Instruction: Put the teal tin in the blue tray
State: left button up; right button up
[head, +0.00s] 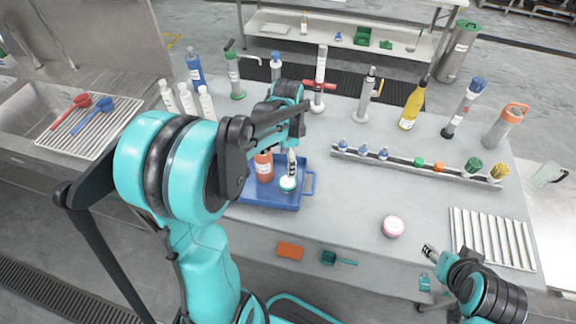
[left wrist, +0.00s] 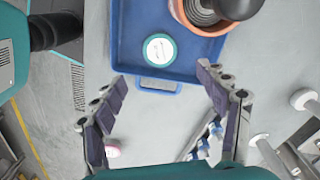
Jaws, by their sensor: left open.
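The teal tin (head: 288,184), round with a white lid, sits upright inside the blue tray (head: 268,201), near the handle end. In the left wrist view the tin (left wrist: 160,50) lies on the tray floor (left wrist: 124,48), apart from both fingers. My left gripper (head: 292,161) is above the tin in the head view. In the left wrist view my left gripper (left wrist: 162,74) is open and empty, its fingers spread on either side of the tray handle. My right gripper (head: 430,252) is at the table's front right; its jaws are too small to read.
An orange-brown container (head: 264,168) stands in the tray beside the tin. A pink-lidded tin (head: 393,226) stands on the clear table right of the tray. A rail (head: 410,165) with small items lies behind. Several bottles and grinders line the back. A ribbed rack (head: 492,238) is at right.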

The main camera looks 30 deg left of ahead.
pick_arm(q)
jog(key=s+d+r+n+t, duration=0.7)
jog(key=s+d+n, duration=0.2)
jog(key=s, duration=0.3)
jog(key=shift+s+d+r+n, duration=0.15)
jog(key=shift+d+r+n, duration=0.2)
jog(key=shift+d, duration=0.2)
jog(key=shift+f+b, duration=0.75)
jog(key=shift+f, duration=0.05)
